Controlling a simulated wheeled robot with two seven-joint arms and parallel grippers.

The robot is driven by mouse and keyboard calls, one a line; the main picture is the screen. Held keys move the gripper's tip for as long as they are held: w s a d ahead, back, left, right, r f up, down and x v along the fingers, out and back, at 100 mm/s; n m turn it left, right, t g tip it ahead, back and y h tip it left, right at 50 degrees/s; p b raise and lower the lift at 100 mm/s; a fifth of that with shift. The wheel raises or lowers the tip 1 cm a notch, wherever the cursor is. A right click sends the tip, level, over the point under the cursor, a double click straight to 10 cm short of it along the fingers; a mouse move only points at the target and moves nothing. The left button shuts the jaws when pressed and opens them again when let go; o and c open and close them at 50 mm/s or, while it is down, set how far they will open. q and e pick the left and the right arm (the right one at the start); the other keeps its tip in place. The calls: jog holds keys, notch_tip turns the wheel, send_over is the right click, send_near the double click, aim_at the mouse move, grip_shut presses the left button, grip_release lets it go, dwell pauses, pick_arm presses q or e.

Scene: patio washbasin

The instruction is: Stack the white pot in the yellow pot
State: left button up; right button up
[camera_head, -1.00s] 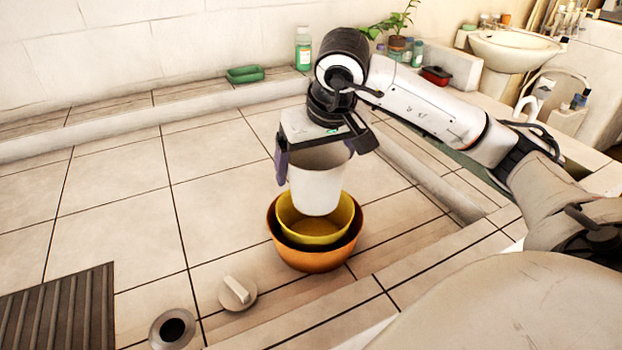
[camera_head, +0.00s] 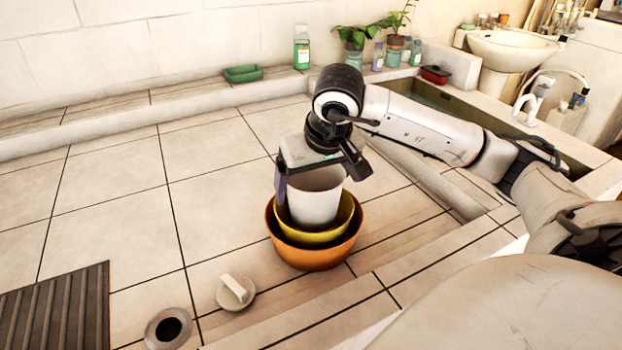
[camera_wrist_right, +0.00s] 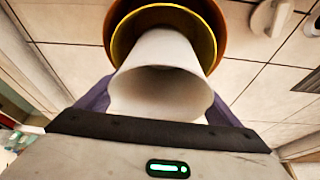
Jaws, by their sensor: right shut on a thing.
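The white pot (camera_head: 314,203) is upright, with its lower part inside the yellow pot (camera_head: 292,234). I cannot tell whether its base touches the yellow pot's bottom. The yellow pot sits inside a larger orange bowl (camera_head: 313,257) on the tiles. My right gripper (camera_head: 316,180) is shut on the white pot near its rim, with its fingers on either side. In the right wrist view the white pot (camera_wrist_right: 160,85) has its opening towards the camera, with the yellow pot (camera_wrist_right: 124,38) and the orange bowl (camera_wrist_right: 112,20) around its far end. My left gripper is not in view.
A round knob (camera_head: 236,292), a drain hole (camera_head: 169,328) and a ribbed mat (camera_head: 58,308) lie at front left. A green soap dish (camera_head: 243,74) and a bottle (camera_head: 301,48) stand on the back ledge. A basin (camera_head: 440,98) is sunk at right. The left tiles are clear.

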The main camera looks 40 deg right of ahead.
jog(key=o, duration=1)
jog(key=shift+f, duration=0.1)
jog(key=shift+r+p, duration=0.55)
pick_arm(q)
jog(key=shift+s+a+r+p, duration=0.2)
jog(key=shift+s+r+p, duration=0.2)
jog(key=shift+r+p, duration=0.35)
pick_arm(e)
jog(key=v, duration=1.2)
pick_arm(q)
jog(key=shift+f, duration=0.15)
